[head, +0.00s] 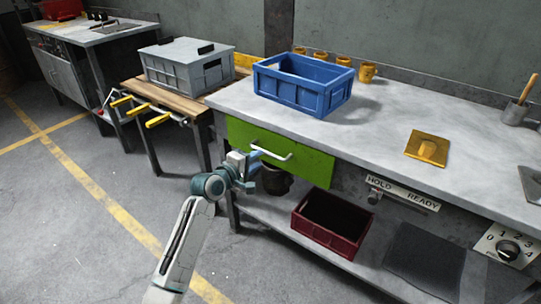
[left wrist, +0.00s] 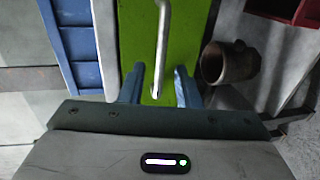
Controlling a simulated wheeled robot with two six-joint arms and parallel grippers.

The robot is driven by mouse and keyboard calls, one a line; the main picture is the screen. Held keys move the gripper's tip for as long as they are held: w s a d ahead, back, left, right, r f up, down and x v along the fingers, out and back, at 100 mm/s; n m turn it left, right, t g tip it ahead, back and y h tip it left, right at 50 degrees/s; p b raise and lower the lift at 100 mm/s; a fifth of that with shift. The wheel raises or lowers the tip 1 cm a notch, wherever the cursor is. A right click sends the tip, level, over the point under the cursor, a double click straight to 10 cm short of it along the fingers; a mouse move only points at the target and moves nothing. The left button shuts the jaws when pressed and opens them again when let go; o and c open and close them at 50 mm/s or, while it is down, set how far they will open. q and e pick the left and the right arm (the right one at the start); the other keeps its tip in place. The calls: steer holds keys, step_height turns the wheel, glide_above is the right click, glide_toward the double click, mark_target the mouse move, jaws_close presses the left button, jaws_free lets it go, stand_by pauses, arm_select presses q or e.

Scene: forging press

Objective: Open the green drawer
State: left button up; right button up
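The green drawer (head: 310,165) sits under the front edge of the grey worktop and looks shut. Its pale bar handle (head: 276,155) runs across the front. My left gripper (head: 254,162) is at the left end of the handle. In the left wrist view the green drawer front (left wrist: 188,40) fills the middle. The handle (left wrist: 162,40) runs between the two blue fingers of my left gripper (left wrist: 160,88), which stand apart with a gap on each side of the bar. Whether the fingertips touch the drawer front is not clear. My right gripper is not in view.
A dark red crate (head: 325,237) and a dark pot (head: 274,181) stand on the lower shelf. A wooden bench with yellow-handled clamps (head: 157,120) is at the left. Floor in front is clear.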

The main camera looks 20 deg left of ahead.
mark_target(267, 154)
arm_select(q)
steer(key=b+x, duration=0.1)
steer(key=x, duration=0.6)
steer(key=shift+w, duration=0.15)
jaws_close()
